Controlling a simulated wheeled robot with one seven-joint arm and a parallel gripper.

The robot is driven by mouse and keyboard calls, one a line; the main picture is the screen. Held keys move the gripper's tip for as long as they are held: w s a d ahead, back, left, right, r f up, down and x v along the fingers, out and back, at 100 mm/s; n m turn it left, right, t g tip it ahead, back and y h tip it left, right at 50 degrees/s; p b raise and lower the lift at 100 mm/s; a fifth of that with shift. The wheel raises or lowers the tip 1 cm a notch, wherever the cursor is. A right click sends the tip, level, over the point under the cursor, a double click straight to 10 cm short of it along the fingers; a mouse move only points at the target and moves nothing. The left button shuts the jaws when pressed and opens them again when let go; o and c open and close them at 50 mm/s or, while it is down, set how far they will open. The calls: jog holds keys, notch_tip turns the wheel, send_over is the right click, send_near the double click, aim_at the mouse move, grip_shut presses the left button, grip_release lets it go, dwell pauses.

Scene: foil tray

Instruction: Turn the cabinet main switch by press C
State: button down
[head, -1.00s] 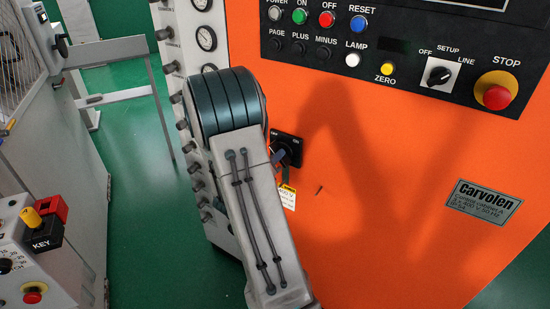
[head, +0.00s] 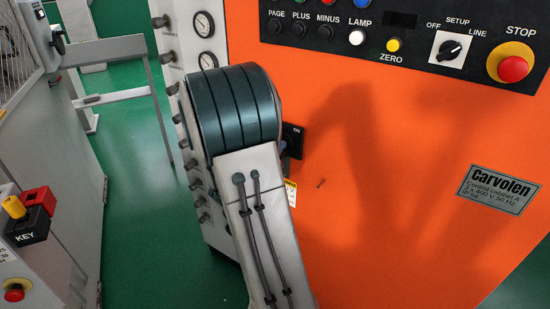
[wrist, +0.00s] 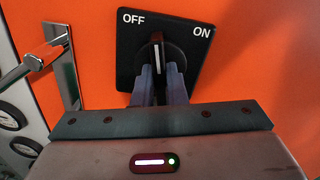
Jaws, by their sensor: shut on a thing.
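The main switch (wrist: 190,42) is a black square plate on the orange cabinet, marked OFF and ON. In the wrist view its black knob (wrist: 166,52) has a white line pointing roughly up, between the two labels. My gripper (wrist: 160,82) is shut on this knob, with one finger on each side. My arm hides the rest, and the fingers are mostly hidden there too.
A metal handle (wrist: 48,58) stands out just left of the switch. Above are the control panel, the OFF/SETUP/LINE selector (head: 450,49) and the red STOP button (head: 512,69). A grey gauge panel (head: 180,60) is left of the cabinet. A KEY box (head: 27,225) is at far left.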

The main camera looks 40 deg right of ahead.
jog(key=m+b, duration=1.2)
jog(key=b, duration=0.6)
jog(key=shift+s+f, duration=0.1)
jog(key=shift+f, duration=0.05)
jog(key=c, duration=1.5)
grip_release()
jog(key=shift+o, duration=0.2)
jog(key=p+v, duration=0.1)
jog(key=v, duration=1.3)
jog(key=shift+d, duration=0.1)
